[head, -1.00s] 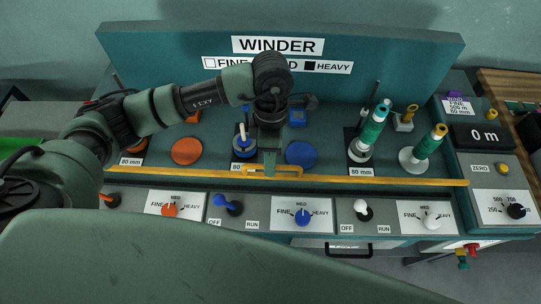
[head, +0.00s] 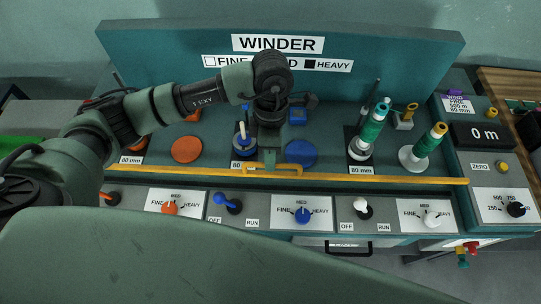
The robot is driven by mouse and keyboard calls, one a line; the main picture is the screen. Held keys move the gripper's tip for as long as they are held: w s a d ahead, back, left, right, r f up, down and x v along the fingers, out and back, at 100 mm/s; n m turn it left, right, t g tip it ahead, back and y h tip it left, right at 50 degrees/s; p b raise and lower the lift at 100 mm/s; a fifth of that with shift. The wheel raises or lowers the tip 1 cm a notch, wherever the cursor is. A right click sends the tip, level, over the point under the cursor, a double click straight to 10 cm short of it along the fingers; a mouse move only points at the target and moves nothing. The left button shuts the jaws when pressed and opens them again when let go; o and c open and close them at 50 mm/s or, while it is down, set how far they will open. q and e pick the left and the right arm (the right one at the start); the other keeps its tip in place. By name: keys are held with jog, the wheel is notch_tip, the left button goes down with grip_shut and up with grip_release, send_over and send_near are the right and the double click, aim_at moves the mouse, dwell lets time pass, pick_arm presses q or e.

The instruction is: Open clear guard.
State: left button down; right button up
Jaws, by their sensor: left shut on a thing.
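The clear guard shows mainly as a yellow bar (head: 375,179) along the front of the winder, with a yellow handle (head: 273,168) at its middle. Its transparent panel is hard to make out. My left gripper (head: 271,160) reaches down over the winder from the left and is shut on the handle. The gripper's wrist partly hides the middle station behind it. My right gripper does not show.
Behind the bar are an orange disc (head: 186,149), a blue disc (head: 301,153) and green-thread spools (head: 374,130). In front is a panel with a blue switch (head: 228,203), a white switch (head: 362,207) and knobs (head: 302,214). A counter (head: 482,135) reads 0 m at right.

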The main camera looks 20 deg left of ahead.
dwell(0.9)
pick_arm(q)
notch_tip(320, 180, down, 4)
jog(key=b, duration=0.4)
jog(key=shift+f+b, duration=0.25)
jog(key=shift+b, duration=0.15)
jog(key=shift+r, duration=0.15)
jog(key=c, duration=1.5)
grip_release()
jog(key=shift+o, duration=0.2)
notch_tip(320, 180, up, 8)
jog(key=w+b, duration=0.1)
jog(key=shift+w+a, duration=0.2)
jog(key=shift+w, duration=0.05)
